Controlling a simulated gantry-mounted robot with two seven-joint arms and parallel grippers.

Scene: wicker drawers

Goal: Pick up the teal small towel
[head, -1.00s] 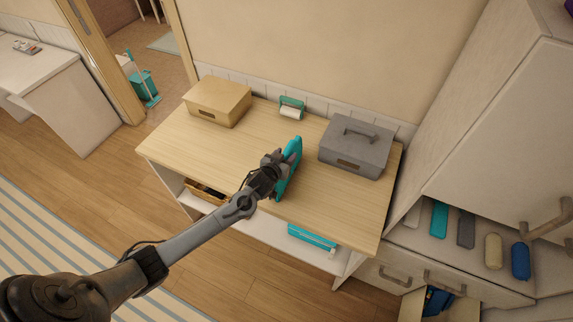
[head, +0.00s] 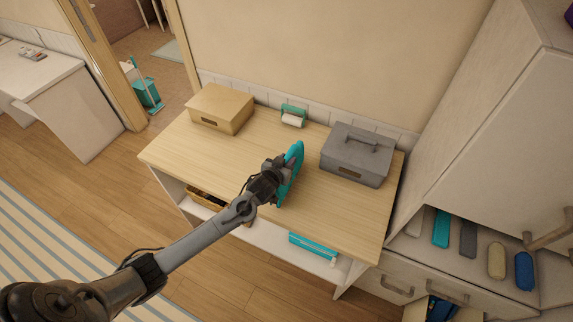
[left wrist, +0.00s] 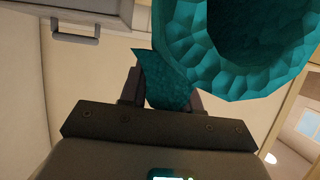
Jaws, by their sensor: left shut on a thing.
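The teal small towel (head: 292,170) is held upright above the wooden table top in the head view. My left gripper (head: 280,166) is shut on it. In the left wrist view the towel (left wrist: 225,75) fills the upper right as a curled, faceted teal shape with a dark hollow, and a narrow part of it (left wrist: 168,82) sits between the fingers of the gripper (left wrist: 165,95). My right gripper is in neither view.
On the table (head: 225,165) stand a tan box (head: 220,108), a grey box (head: 357,155) and a paper roll holder (head: 293,116). A teal item (head: 314,246) lies on the shelf below. Rolled towels (head: 497,260) lie in the cabinet at right. The table's front left is clear.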

